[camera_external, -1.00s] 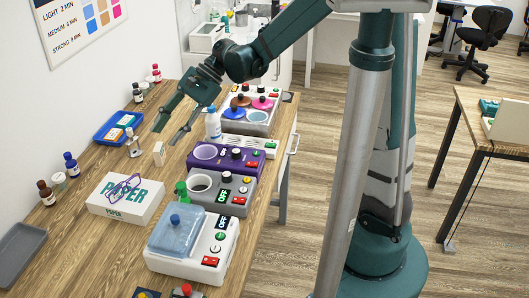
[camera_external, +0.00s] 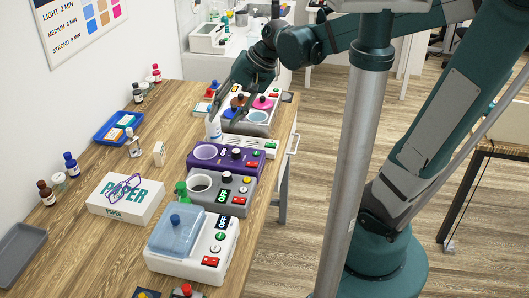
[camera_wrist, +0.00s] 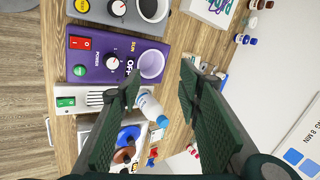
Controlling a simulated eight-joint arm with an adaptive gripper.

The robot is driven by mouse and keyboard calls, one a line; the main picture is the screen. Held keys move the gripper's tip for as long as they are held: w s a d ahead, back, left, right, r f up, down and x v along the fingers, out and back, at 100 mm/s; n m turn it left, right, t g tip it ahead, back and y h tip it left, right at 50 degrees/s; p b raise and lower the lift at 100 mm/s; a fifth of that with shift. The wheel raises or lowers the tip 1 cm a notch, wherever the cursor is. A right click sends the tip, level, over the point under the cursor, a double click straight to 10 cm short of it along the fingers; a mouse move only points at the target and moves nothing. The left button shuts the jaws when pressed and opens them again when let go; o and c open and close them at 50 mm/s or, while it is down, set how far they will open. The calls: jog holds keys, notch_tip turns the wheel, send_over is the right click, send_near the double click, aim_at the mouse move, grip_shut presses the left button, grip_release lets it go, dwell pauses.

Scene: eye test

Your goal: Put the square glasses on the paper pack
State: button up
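The paper pack (camera_external: 98,202) is a white box marked PAPER, lying on the table at the left in the external view. A purple pair of glasses (camera_external: 125,188) lies on top of it. I cannot tell their lens shape for sure. My gripper (camera_external: 229,112) is far behind the pack, by a white bottle (camera_external: 213,129). In the wrist view my gripper (camera_wrist: 159,80) is open, with the bottle (camera_wrist: 149,106) seen between its fingers.
Purple (camera_external: 238,161), grey (camera_external: 233,187) and white (camera_external: 220,239) devices line the right side of the table. A blue tray (camera_external: 107,132) and small bottles (camera_external: 71,165) stand along the wall. A grey tray (camera_external: 18,258) lies at front left.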

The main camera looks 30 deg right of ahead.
jog(key=s+d+n+t+h, duration=0.1)
jog(key=s+d+n+h, duration=0.1)
jog(key=s+d, duration=0.3)
jog(key=s+d+r+n+t+h, duration=0.1)
jog(key=s+d+n+t+h, duration=0.1)
jog(key=d, duration=0.9)
jog(key=s+n+h, duration=0.1)
jog(key=s+n, duration=0.1)
jog(key=s, duration=0.1)
jog(key=shift+d+t, duration=0.25)
jog(key=shift+t, duration=0.05)
